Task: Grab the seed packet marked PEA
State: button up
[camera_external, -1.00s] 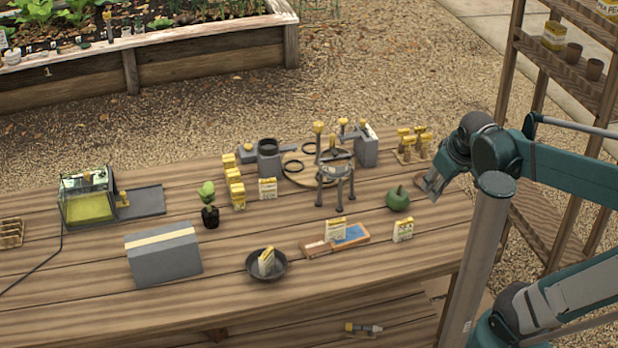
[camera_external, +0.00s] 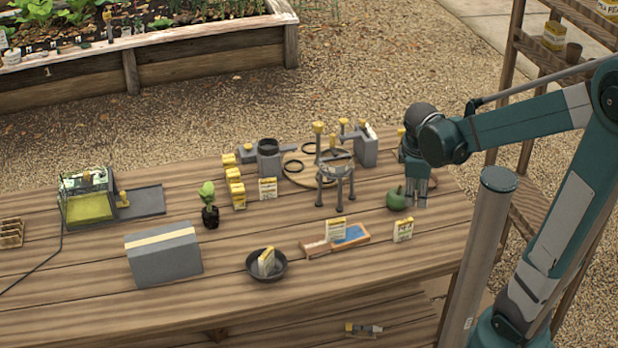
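Several small white-and-yellow seed packets stand on the table. One packet (camera_external: 403,229) is at the right front, one (camera_external: 336,229) is by the blue-and-brown tray, one (camera_external: 266,261) leans in a dark bowl, and one (camera_external: 267,188) stands near the middle. Their print is too small to read. My gripper (camera_external: 416,205) points down just right of the green round object, above and behind the right front packet. Its finger gap is unclear; no packet shows in it.
The green round object (camera_external: 396,198) is close to my gripper. A grey tripod stand (camera_external: 335,180) is to its left. The table's front right is mostly clear.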

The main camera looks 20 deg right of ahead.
aim_at(404, 228)
jog(key=w+a+f+n, duration=0.1)
jog(key=f+n, duration=0.1)
jog(key=w+a+f+n+g+h, duration=0.1)
jog(key=f+n, duration=0.1)
jog(key=f, duration=0.1)
jog(key=w+f+n, duration=0.1)
jog(key=f, duration=0.1)
jog(key=shift+w+a+f+n+g+h+p, duration=0.1)
jog(key=shift+a+f+n+g+h+p, duration=0.2)
jog(key=shift+a+n+g+h+p, duration=0.1)
jog(key=shift+w+a+f+n+h, duration=0.1)
jog(key=shift+a+f+n+h, duration=0.05)
jog(key=shift+f+n, duration=0.3)
jog(key=shift+w+a+f+n+h, duration=0.15)
jog(key=shift+f+n, duration=0.1)
jog(key=shift+f, duration=0.3)
jog(key=shift+s, duration=0.15)
jog(key=shift+x, duration=1.3)
jog(key=shift+f, duration=0.1)
jog(key=shift+b+x, duration=0.85)
jog(key=shift+x, duration=1.65)
jog(key=shift+s+a, duration=0.1)
jog(key=c, duration=0.9)
